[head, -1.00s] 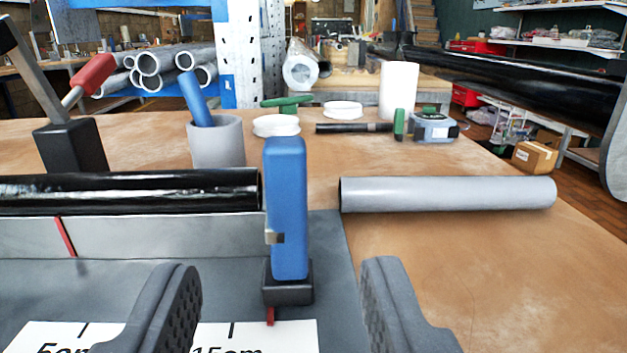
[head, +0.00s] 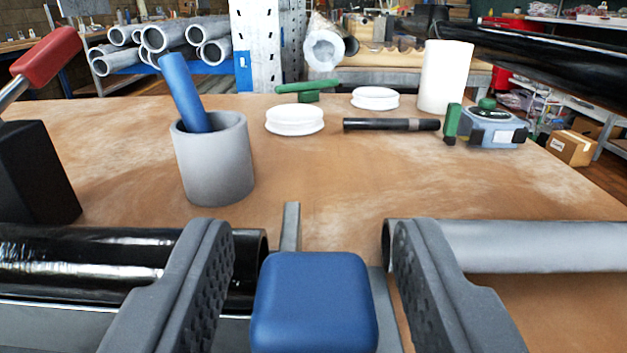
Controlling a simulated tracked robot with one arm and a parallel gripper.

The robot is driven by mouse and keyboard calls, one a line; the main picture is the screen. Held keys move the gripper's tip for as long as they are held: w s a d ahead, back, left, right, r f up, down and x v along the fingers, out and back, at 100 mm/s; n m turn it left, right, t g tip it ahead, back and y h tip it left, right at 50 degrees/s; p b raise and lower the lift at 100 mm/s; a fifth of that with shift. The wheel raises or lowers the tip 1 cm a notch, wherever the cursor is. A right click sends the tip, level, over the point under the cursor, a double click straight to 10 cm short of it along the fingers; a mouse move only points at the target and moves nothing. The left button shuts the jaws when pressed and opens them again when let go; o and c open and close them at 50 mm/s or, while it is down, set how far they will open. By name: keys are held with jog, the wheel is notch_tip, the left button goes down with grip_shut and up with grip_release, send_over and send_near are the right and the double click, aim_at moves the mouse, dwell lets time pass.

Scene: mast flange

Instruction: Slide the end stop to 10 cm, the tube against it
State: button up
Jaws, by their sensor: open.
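The blue end stop (head: 314,302) stands at the bottom middle, seen from close above. My gripper (head: 314,240) is open, one finger on each side of the blue block, with gaps to it. The black tube (head: 85,255) lies on the left, its open right end just left of the end stop. My left finger hides part of the tube. The scale with its cm marks and the foot of the end stop are out of view, so the stop's position cannot be read.
A grey tube (head: 550,246) lies at right, partly behind my right finger. A grey cup (head: 214,160) with a blue stick, a black block (head: 35,172) with a red-handled lever, white discs (head: 294,120), a black rod (head: 391,125) and a tape measure (head: 493,128) stand farther back.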

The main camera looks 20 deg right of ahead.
jog(key=shift+x, duration=0.8)
jog(key=shift+r, duration=0.1)
grip_shut()
